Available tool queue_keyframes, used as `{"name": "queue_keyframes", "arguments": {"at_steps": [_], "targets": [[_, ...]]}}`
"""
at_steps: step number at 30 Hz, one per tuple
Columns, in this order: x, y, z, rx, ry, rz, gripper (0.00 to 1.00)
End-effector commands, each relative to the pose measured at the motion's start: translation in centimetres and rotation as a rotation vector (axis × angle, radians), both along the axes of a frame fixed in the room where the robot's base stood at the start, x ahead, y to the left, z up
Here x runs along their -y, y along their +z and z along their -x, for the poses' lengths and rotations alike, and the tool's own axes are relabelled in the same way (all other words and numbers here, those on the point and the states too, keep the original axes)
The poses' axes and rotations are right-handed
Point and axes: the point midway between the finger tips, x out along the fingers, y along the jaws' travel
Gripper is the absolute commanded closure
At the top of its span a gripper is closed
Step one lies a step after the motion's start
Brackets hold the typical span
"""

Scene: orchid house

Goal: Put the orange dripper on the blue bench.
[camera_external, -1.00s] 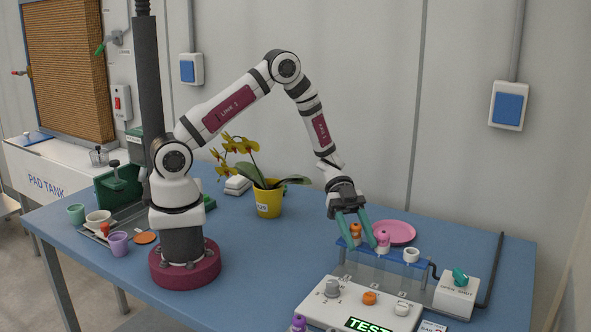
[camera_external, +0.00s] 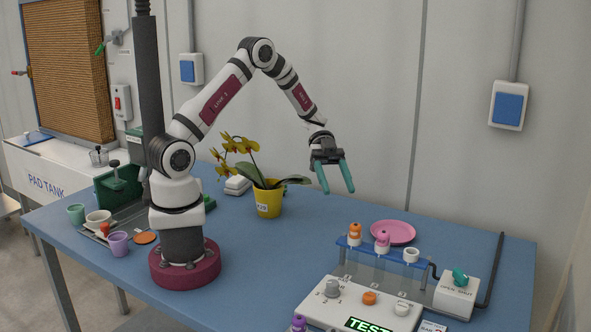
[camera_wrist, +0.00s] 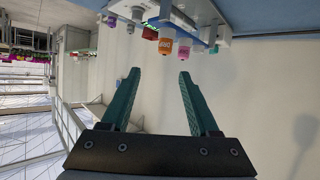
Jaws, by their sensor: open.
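The orange dripper (camera_external: 355,236) stands upright in the left place of a clear rack with a blue top rail (camera_external: 345,243). A pink dripper (camera_external: 382,241) stands beside it, and a white ring-like piece (camera_external: 411,255) is at the right. The blue bench (camera_external: 265,258) is the table under everything. My gripper (camera_external: 338,188) is open and empty, above and to the left of the rack, apart from it. In the wrist view, the orange dripper (camera_wrist: 166,45) and the pink dripper (camera_wrist: 184,50) show beyond my open fingertips (camera_wrist: 158,76).
A pink plate (camera_external: 394,228) lies behind the rack. A control box with a lit display (camera_external: 370,324) stands in front, and a white box with a teal knob (camera_external: 457,296) at right. A yellow potted orchid (camera_external: 268,202) stands to the left. The bench middle is clear.

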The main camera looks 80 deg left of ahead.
Motion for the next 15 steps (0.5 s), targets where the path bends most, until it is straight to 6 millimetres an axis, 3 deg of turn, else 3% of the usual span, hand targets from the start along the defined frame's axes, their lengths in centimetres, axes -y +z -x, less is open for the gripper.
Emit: {"name": "queue_keyframes", "arguments": {"at_steps": [2,5,7,9,12,15], "targets": [[1.3,1.9,2.2,-0.124,-0.025,-0.103,0.39],[3.2,4.6,8.2,-0.388,0.001,-0.391,0.39],[3.3,5.9,13.0,-0.539,0.111,-0.647,0.39],[2.2,6.5,17.4,-0.616,0.292,-0.886,0.39],[-0.2,6.6,21.5,-0.615,0.603,-1.107,0.39],[-2.2,6.4,23.4,-0.563,0.847,-1.188,0.39]]}}
